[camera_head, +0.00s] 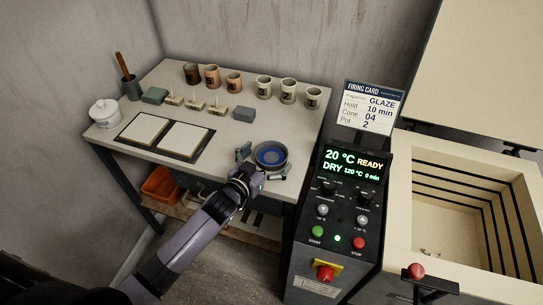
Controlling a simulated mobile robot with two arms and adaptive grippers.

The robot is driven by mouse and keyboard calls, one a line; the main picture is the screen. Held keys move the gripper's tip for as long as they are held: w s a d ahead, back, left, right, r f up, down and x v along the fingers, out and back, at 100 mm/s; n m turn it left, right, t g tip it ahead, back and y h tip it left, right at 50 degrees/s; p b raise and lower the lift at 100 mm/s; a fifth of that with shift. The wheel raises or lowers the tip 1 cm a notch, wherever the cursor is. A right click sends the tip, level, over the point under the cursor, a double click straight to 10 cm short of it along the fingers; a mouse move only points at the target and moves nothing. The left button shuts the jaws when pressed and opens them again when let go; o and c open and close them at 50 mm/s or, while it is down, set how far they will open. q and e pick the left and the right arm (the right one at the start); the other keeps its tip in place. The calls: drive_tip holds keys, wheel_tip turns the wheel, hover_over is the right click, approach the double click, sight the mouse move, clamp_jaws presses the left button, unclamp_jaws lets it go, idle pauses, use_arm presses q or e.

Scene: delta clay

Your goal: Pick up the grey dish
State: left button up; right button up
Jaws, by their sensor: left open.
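The grey dish (284,164) is round with a blue inside and sits near the right front corner of the table (290,192). My left gripper (262,165) is open at the dish's near side. One finger is beside the dish's left edge and the other is near its lower right edge. I cannot tell whether either finger touches it. My right gripper is not in view.
Several cups (263,89) line the table's back. The kiln control panel (340,210) and open kiln (465,200) are right.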

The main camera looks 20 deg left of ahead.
use_arm(q)
drive_tip(key=shift+s, duration=0.1)
drive_tip(key=shift+c, duration=0.4)
drive_tip(key=c, duration=1.2)
